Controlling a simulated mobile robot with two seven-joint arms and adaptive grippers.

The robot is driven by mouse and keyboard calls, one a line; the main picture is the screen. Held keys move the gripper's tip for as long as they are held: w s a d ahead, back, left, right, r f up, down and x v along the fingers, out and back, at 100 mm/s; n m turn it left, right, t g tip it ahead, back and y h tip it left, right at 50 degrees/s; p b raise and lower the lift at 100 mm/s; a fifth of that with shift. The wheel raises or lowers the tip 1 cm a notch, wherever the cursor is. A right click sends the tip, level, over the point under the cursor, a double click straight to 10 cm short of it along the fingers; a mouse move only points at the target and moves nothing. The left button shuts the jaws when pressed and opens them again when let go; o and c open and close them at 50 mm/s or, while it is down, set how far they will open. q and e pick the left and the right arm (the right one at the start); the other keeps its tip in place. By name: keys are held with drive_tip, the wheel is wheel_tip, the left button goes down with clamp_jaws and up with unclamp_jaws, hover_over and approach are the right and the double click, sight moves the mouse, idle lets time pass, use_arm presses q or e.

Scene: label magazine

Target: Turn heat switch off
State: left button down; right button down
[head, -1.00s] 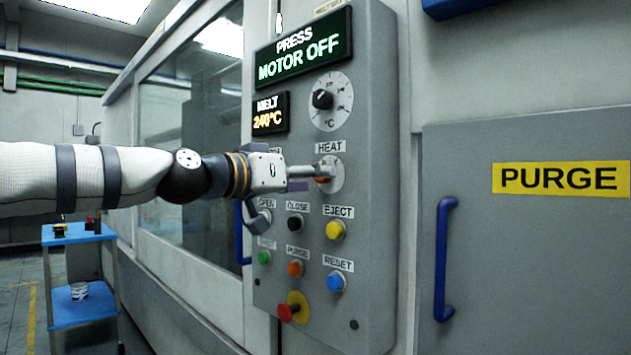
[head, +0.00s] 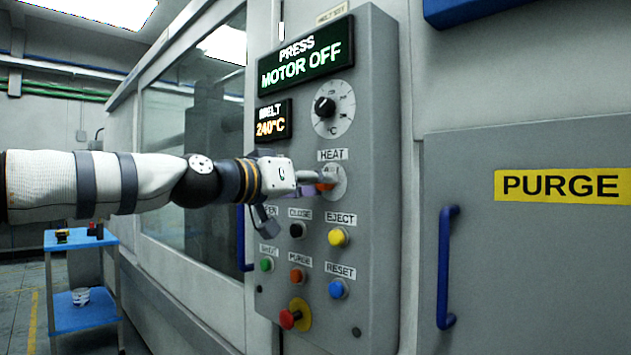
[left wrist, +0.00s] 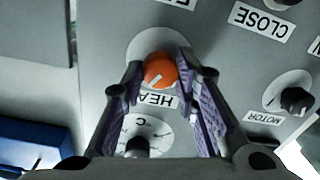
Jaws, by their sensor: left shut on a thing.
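The heat switch (head: 326,187) is an orange knob on a round light plate under the HEAT label (head: 333,155) on the grey control panel. My left gripper (head: 318,180) reaches in from the left and is shut on this knob, hiding much of it in the head view. In the left wrist view, which is upside down, the orange knob (left wrist: 160,70) sits between the two purple-padded fingers of my left gripper (left wrist: 166,80). A white pointer line shows on the knob. My right gripper is not in view.
A black temperature dial (head: 325,107) sits above. A yellow EJECT button (head: 338,237), a blue RESET button (head: 338,289) and a red emergency knob (head: 289,319) sit below. The display (head: 307,62) reads PRESS MOTOR OFF. A blue cart (head: 80,310) stands at left.

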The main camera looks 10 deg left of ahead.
use_arm(q)
drive_tip(key=shift+n+p, duration=0.75)
drive_tip(key=shift+n, duration=5.65)
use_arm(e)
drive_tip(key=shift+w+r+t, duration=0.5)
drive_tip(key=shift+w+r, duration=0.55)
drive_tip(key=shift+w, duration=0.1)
use_arm(q)
drive_tip(key=c, duration=1.2)
unclamp_jaws()
drive_tip(key=shift+c, duration=0.2)
